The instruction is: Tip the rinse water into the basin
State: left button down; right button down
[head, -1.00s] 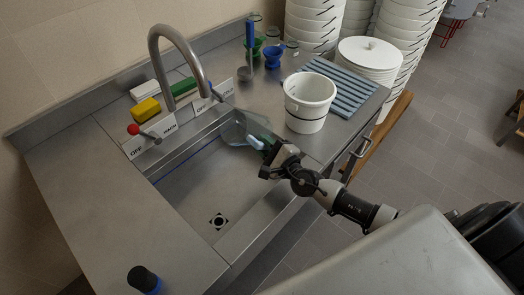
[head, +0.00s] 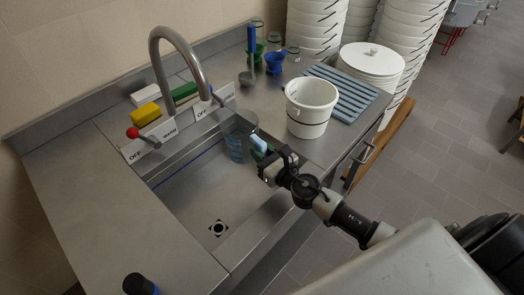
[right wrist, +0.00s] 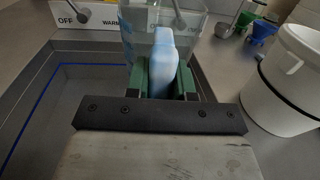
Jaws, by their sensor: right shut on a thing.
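A clear jug (head: 238,138) with blue markings hangs over the far right part of the steel basin (head: 190,195). It looks nearly upright. My right gripper (head: 262,152) is shut on its light blue handle (right wrist: 163,65); the green finger pads sit on both sides of the handle in the right wrist view. The jug's clear wall (right wrist: 135,30) shows behind the handle. I cannot tell how much water is in it. The basin floor shows a dark drain (head: 218,228) and no clear pool of water. My left gripper is not in view.
A white bucket (head: 309,105) stands right of the basin by a blue-grey slatted mat (head: 350,92). A dark cylinder (head: 140,284) stands at front left. The left counter is mostly clear.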

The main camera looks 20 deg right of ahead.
aim_at(261, 142)
jog(key=shift+r+p, duration=2.4)
jog(key=shift+r, duration=0.2)
jog(key=shift+f, duration=0.15)
